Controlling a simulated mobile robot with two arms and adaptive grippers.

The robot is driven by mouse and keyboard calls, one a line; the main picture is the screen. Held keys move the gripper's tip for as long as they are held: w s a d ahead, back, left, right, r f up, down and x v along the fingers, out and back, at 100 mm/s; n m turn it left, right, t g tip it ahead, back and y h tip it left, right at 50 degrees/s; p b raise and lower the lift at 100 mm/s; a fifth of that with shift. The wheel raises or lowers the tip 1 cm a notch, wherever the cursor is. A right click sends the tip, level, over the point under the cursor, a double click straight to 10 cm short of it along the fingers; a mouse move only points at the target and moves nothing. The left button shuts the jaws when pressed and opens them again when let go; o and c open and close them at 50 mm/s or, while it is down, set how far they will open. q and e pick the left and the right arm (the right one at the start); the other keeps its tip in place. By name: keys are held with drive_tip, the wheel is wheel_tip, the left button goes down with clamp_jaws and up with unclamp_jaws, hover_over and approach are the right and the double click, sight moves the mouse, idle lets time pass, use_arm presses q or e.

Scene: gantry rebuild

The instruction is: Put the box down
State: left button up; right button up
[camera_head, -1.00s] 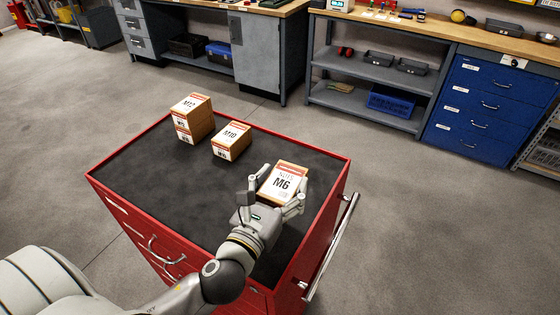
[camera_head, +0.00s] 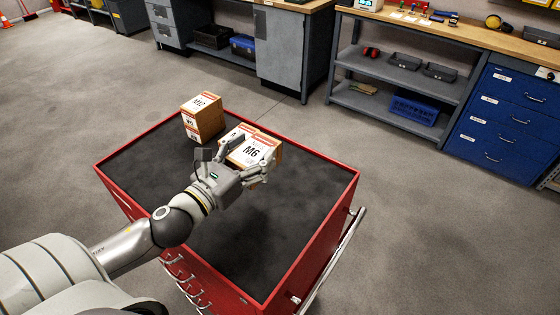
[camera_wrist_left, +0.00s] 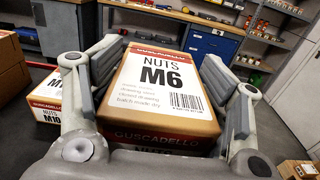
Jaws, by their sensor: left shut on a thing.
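The M6 nuts box (camera_head: 252,152), white-topped with orange-brown sides, is between the fingers of my left gripper (camera_head: 250,160). The gripper is shut on its sides. In the left wrist view the M6 box (camera_wrist_left: 160,85) fills the middle, label up, between both fingers. The box is over the black top of the red tool cabinet (camera_head: 305,200). In the head view it overlaps the M10 box (camera_head: 240,131), hiding most of it. Whether the M6 box touches the top or the M10 box cannot be told. My right gripper is not in view.
The stacked M12 boxes (camera_head: 202,118) stand left of the M6 box near the cabinet's back edge. The right and front of the black top are clear. A shelved workbench (camera_head: 400,90) and blue drawers (camera_head: 505,115) stand beyond the floor.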

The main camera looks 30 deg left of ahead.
use_arm(q)
drive_tip(key=w+f, duration=0.2)
drive_tip(key=w, duration=0.1)
drive_tip(key=w+f+p, duration=0.1)
drive_tip(key=w+f, duration=0.2)
drive_tip(key=w, duration=0.1)
drive_tip(key=w+f, duration=0.2)
drive_tip(key=w, duration=0.2)
drive_tip(key=shift+d+f, duration=0.2)
drive_tip(key=shift+f, duration=0.2)
drive_tip(key=shift+w+f, duration=0.25)
drive_tip(key=shift+f, duration=0.05)
drive_tip(key=shift+w+f+p, duration=0.2)
drive_tip(key=shift+f+p, duration=0.25)
drive_tip(key=shift+f, duration=1.25)
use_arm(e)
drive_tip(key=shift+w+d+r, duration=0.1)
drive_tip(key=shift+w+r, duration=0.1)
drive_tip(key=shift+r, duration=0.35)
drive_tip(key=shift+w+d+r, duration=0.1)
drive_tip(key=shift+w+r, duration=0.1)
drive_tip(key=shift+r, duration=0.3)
use_arm(q)
drive_tip(key=shift+f, duration=0.1)
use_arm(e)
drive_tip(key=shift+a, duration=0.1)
